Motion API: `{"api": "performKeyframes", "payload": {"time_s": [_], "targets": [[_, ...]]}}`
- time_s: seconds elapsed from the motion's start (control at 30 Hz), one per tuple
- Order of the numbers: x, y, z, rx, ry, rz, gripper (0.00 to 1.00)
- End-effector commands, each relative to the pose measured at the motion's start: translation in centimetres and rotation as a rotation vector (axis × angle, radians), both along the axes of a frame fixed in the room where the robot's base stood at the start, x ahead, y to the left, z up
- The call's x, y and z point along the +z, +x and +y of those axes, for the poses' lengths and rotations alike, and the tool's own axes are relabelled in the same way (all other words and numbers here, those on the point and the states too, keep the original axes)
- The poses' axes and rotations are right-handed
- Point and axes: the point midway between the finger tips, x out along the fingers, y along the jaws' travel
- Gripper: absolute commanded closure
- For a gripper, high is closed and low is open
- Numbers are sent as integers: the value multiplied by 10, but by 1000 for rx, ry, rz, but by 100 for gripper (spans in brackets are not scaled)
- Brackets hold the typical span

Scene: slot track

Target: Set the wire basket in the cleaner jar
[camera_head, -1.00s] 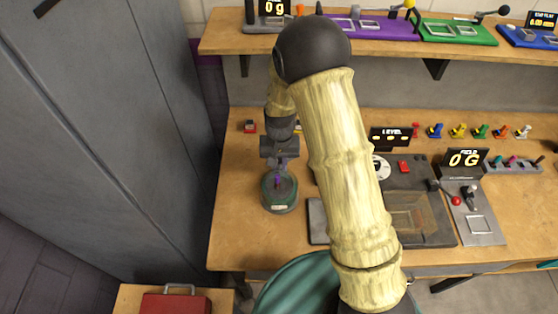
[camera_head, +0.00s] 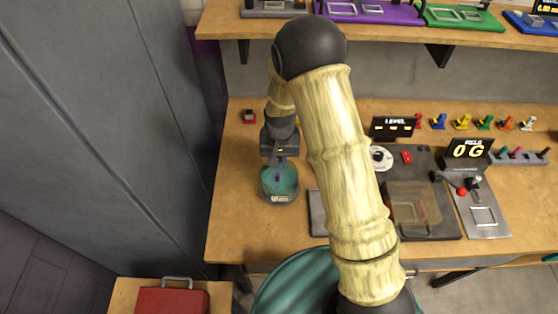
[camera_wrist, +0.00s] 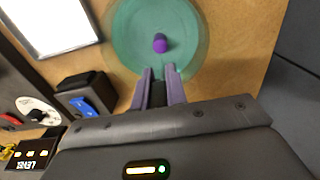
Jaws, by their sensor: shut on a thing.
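The cleaner jar (camera_head: 280,196) stands upright on the wooden bench, a round vessel with teal contents and a pale label on its front. In the wrist view its round teal top (camera_wrist: 133,30) lies just beyond my fingertips. A small purple piece (camera_wrist: 160,43) shows near the middle of the teal. My gripper (camera_wrist: 160,72) is at the near rim of the jar in that view, its lavender fingers shut on a narrow dark part, apparently the wire basket's. The basket's mesh cannot be made out, so I cannot tell how deep it sits.
A dark station with a tan window (camera_head: 412,205) and a level display (camera_head: 392,127) stands right of the jar. A grey field unit (camera_head: 484,215) is farther right. A red case (camera_head: 172,300) is at lower left.

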Motion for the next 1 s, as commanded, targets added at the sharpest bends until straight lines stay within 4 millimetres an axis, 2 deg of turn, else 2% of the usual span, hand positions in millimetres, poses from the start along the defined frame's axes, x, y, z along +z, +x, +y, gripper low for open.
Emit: {"api": "performKeyframes", "payload": {"time_s": [0.57, 0.6, 0.7, 1.0], "targets": [[-3, 0, 0, 0, 0, -1, 100], [-3, 0, 0, 0, 0, -1, 82], [-3, 0, 0, 0, 0, -1, 62], [-3, 0, 0, 0, 0, 0, 60]]}}
